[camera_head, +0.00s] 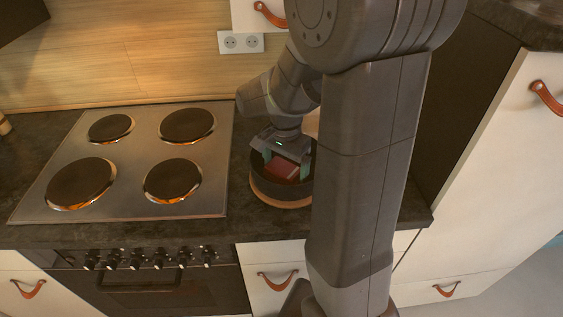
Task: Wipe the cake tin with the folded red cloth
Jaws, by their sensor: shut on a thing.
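The cake tin (282,201) is a round dark tin with a copper-coloured band near its base, standing on the dark counter to the right of the stove. My arm hides its right side. My gripper (287,170) points down into the tin and is shut on the folded red cloth (281,167). The cloth is inside the tin's rim. I cannot tell whether it touches the tin's floor or wall.
The stove top (143,163) with its round burners lies to the left of the tin. A dark tall cabinet side (470,110) stands to the right. A wall socket (241,42) is behind. The counter's front edge is close in front of the tin.

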